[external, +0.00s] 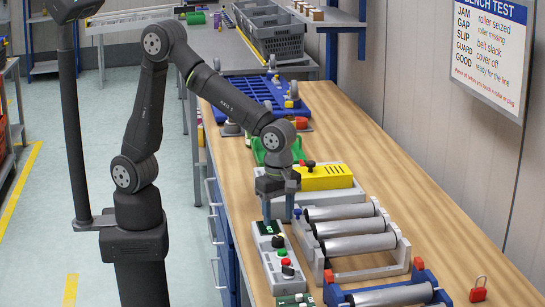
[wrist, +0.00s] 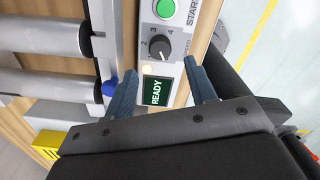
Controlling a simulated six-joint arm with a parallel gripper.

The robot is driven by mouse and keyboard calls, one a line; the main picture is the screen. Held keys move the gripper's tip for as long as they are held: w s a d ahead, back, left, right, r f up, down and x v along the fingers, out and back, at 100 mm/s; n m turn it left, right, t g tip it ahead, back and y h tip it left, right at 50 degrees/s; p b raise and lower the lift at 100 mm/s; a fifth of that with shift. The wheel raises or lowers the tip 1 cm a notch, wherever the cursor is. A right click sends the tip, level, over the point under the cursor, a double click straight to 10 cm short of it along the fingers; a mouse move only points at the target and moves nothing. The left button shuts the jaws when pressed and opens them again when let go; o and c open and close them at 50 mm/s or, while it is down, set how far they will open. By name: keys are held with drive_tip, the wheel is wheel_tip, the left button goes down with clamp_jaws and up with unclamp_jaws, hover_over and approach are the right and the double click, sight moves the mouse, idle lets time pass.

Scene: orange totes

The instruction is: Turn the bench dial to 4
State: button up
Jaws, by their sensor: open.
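The bench dial (wrist: 160,47) is a round dark knob on a light grey control panel (wrist: 146,15) in the wrist view. The figures 2, 3 and 4 show around it; I cannot surely read its setting. A lit display (wrist: 156,91) reading READY lies beside it, with a green START button (wrist: 165,9) on the other side. My gripper (wrist: 160,69) is open, its two blue fingers on either side of the panel near the display and dial, gripping nothing. In the external view my gripper (external: 281,214) is over the display end of the panel (external: 270,265).
A rack of metal rollers (external: 350,228) stands right beside the panel. A yellow block on a grey box (external: 325,178) is behind. A red padlock (external: 479,290) lies on the front right of the wooden bench (external: 425,205), whose right side is mostly clear.

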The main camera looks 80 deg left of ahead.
sight(278, 237)
wheel_tip(278, 237, down, 6)
drive_tip(key=shift+f, duration=0.1)
drive_tip(key=shift+c, duration=0.4)
drive_tip(key=c, duration=0.9)
